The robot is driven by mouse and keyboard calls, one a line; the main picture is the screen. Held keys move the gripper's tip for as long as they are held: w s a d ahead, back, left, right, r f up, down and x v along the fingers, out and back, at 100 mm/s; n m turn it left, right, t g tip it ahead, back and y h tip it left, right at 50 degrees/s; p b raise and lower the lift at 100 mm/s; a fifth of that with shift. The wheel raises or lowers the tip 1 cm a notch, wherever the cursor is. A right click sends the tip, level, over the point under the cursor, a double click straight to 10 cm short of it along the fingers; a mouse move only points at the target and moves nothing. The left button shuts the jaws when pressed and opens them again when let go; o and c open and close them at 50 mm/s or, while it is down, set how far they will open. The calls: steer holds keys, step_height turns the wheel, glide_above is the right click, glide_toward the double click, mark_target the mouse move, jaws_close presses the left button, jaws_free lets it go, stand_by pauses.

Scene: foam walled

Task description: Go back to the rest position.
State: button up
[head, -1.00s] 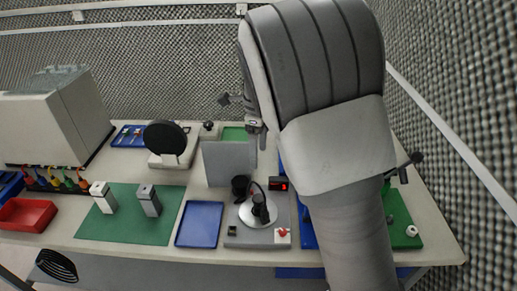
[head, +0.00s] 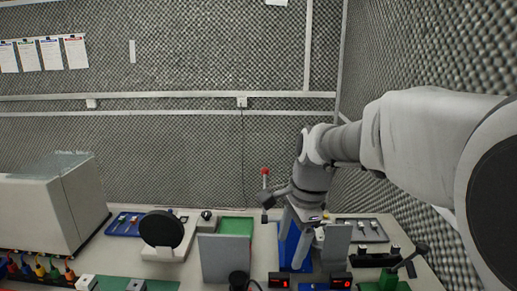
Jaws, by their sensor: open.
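My gripper (head: 306,224) hangs at the end of my arm, over the back of the bench right of the middle. It points down in front of a blue panel (head: 287,246). My arm reaches in from the right edge, with the wrist (head: 313,178) above the bench. The fingers are small and partly lost against the things behind them. The jaws are open, and I see nothing held in them.
A grey upright panel (head: 225,258) stands left of my gripper, and a smaller grey panel (head: 336,247) right of it. A tray with tools (head: 361,230) lies at the back right. A black disc on a stand (head: 161,229) and a large grey box (head: 45,215) stand left.

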steer(key=s+d+r+n+t, duration=0.1)
steer(key=s+d+n+t, duration=0.1)
steer(key=s+n, duration=0.5)
steer(key=s+d+r+n+t+h, duration=0.1)
steer(key=s+d+n, duration=0.4)
steer(key=s, duration=0.5)
steer(key=shift+s+d+r+n+t+h, duration=0.15)
steer(key=shift+s+r+n+t+h, duration=0.35)
steer(key=shift+n, duration=0.7)
steer(key=shift+w+f, duration=0.15)
